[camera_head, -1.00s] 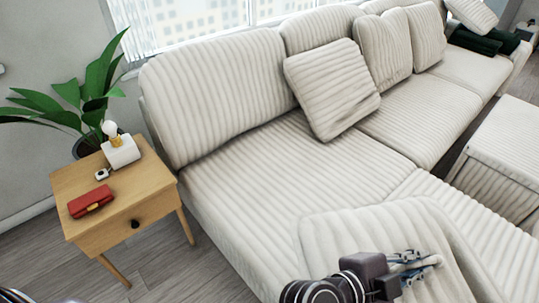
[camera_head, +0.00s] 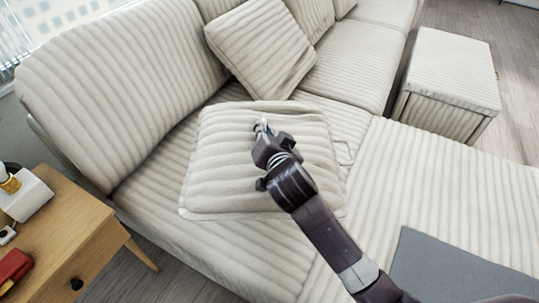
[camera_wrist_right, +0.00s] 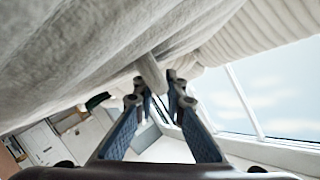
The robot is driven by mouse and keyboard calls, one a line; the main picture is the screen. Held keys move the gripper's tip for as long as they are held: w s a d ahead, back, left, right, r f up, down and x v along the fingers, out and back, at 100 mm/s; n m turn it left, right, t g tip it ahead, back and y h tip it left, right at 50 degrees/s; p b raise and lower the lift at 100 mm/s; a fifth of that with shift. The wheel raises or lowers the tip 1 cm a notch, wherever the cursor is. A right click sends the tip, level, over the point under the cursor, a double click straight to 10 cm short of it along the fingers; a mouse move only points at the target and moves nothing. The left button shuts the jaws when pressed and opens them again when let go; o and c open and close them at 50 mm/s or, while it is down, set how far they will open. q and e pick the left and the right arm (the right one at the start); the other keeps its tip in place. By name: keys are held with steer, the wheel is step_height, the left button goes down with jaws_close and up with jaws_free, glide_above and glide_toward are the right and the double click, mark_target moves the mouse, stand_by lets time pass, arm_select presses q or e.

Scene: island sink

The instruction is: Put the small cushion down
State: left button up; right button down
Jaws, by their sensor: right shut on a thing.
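The small cushion (camera_head: 215,165) is a cream, ribbed square. It is over the near seat of the cream sofa (camera_head: 430,190), in front of a leaning cushion. It lies nearly flat, and I cannot tell whether it touches the seat. My right gripper (camera_head: 262,128) is on top of the cushion, shut on its fabric. In the right wrist view the cushion (camera_wrist_right: 90,50) fills the upper left, and a fold of it is pinched between the fingertips (camera_wrist_right: 158,82). My left gripper is not in view.
Another ribbed cushion (camera_head: 262,45) leans on the backrest right behind. A wooden side table (camera_head: 70,235) stands at the lower left with a red object (camera_head: 12,268) on it. An ottoman (camera_head: 450,75) is at the right. A flat grey panel (camera_head: 450,270) lies at the lower right.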

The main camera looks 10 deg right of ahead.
mark_target(249, 131)
steer(key=w+a+r+n+y+b, duration=0.1)
steer(key=w, duration=0.1)
steer(key=w+a+r+n+y+b, duration=0.1)
steer(key=w+a+y, duration=0.1)
steer(key=shift+a+r+n+g+b, duration=0.1)
steer(key=shift+r+n+g+b, duration=0.05)
steer(key=shift+n+g+b, duration=0.2)
steer(key=shift+w+a+r+n+y, duration=0.2)
steer(key=shift+r+n+y, duration=0.05)
steer(key=shift+y, duration=0.15)
steer(key=shift+g, duration=0.25)
step_height(249, 131, down, 7)
steer(key=shift+f+b, duration=0.1)
steer(key=shift+b, duration=0.9)
step_height(249, 131, down, 8)
steer(key=shift+a+b, duration=0.1)
steer(key=shift+b, duration=0.8)
steer(key=shift+f+b, duration=0.55)
steer(key=shift+f, duration=1.35)
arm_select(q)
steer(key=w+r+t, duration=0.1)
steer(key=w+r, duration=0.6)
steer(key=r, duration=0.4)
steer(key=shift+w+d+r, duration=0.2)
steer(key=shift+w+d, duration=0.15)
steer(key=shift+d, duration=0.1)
arm_select(e)
steer(key=shift+f, duration=0.25)
